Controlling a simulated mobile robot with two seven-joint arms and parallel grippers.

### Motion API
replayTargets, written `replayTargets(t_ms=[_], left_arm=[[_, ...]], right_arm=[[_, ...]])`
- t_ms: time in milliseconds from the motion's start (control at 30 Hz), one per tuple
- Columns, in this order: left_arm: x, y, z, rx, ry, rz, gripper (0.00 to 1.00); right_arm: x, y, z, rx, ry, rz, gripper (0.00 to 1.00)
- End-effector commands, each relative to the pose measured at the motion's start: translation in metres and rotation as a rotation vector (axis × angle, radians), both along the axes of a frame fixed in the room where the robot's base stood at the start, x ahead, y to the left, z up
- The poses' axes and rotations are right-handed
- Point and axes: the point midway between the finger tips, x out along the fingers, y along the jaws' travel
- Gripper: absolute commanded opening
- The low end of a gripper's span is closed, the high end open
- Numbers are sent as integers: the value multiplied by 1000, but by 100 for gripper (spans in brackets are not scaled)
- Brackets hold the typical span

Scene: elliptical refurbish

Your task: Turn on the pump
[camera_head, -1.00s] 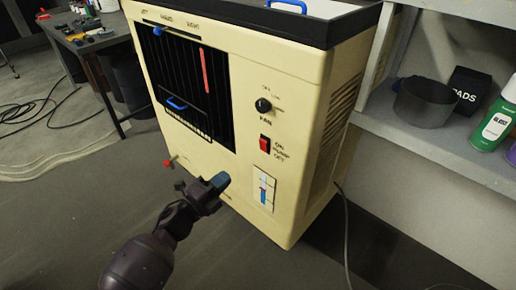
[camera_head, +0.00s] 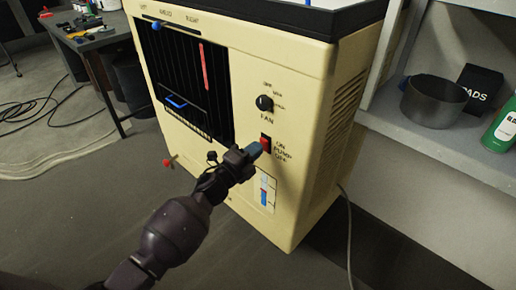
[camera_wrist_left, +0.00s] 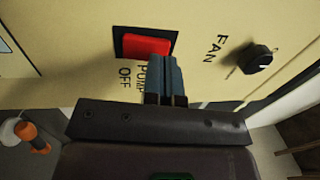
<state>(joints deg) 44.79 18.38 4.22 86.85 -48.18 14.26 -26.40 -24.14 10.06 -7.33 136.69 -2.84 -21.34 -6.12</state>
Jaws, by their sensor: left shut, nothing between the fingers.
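The pump switch is a red rocker (camera_head: 265,141) in a black frame on the cream cooler's front, with ON, PUMP and OFF lettering beside it. It also shows in the left wrist view (camera_wrist_left: 146,45). My left gripper (camera_head: 254,150) is shut and empty, with its blue-grey fingertips right at the switch. In the left wrist view the fingertips (camera_wrist_left: 165,62) overlap the rocker's lower right part and cover some of the lettering. I cannot tell whether they touch it. The cream cooler (camera_head: 305,95) stands upright on the floor. My right gripper is not in view.
A black fan knob (camera_head: 264,103) sits above the switch, and a level gauge (camera_head: 265,190) below it. A red tap (camera_head: 168,162) sticks out at lower left. A grey shelf (camera_head: 440,150) holding a dark pot (camera_head: 432,103) stands at right. A cable (camera_head: 349,225) runs down beside the cooler.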

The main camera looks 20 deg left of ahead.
Motion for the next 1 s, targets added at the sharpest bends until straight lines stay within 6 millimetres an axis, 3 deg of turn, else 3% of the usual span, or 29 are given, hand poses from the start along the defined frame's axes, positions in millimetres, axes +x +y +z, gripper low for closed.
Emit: replayTargets(t_ms=[667,1000], left_arm=[[15,-5,6,-1,-3,0,0],[13,-3,7,-1,-2,0,0]], right_arm=[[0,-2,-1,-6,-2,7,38],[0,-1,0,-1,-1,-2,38]])
